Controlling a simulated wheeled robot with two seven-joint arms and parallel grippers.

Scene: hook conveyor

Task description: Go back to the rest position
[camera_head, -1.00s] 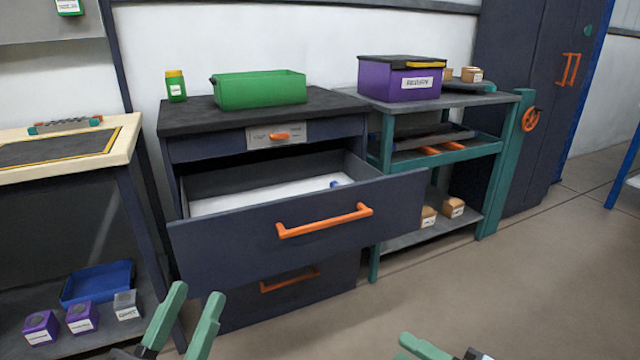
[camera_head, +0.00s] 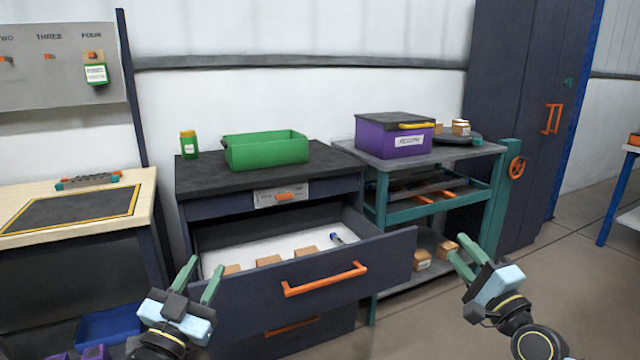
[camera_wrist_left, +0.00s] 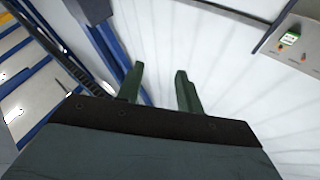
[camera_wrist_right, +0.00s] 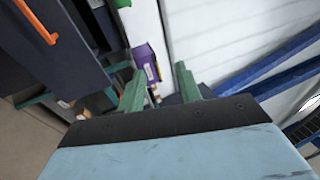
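My left gripper (camera_head: 199,281) is at the lower left of the head view, in front of the left end of the open drawer (camera_head: 240,315). Its two green fingers are spread, with nothing between them in the left wrist view (camera_wrist_left: 158,85). My right gripper (camera_head: 470,257) is at the lower right of the head view, in front of the teal shelf unit. Its fingers are also spread, and it looks empty in the right wrist view (camera_wrist_right: 155,78). Both grippers point up and away from me.
The drawer stands pulled out, with several small boxes (camera_head: 268,261) and a blue item (camera_head: 337,239) inside. A purple box (camera_head: 394,136) is on the teal shelf unit (camera_head: 382,195). Floor at the right is clear.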

